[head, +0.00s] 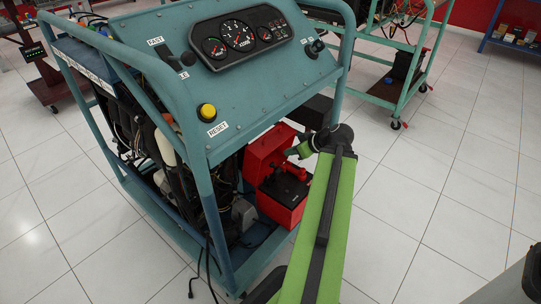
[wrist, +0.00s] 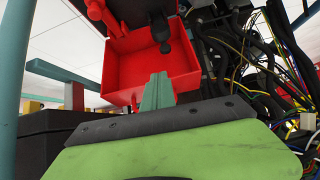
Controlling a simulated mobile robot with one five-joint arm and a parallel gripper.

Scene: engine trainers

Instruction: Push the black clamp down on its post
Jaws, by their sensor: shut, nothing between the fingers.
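The black clamp looks to be the small dark upright piece (wrist: 160,30) at the top of the wrist view, against a red box (wrist: 125,70). I cannot tell how far down it sits, and its post is hidden. In the head view the red battery box (head: 264,150) stands open low in the teal trainer, with a black battery top (head: 285,188) and a red clamp (head: 291,169); I cannot pick out the black clamp there. My gripper (wrist: 157,80) is shut and empty, its teal fingertips below the dark piece in the picture, apparently apart from it. In the head view its fingertips are unclear.
The teal trainer frame (head: 203,190) and its gauge panel (head: 240,45) stand around and above the box. Hoses and coloured wires (wrist: 270,80) crowd the wrist view's right side. Another trainer cart (head: 395,92) stands behind. The tiled floor (head: 430,190) at right is clear.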

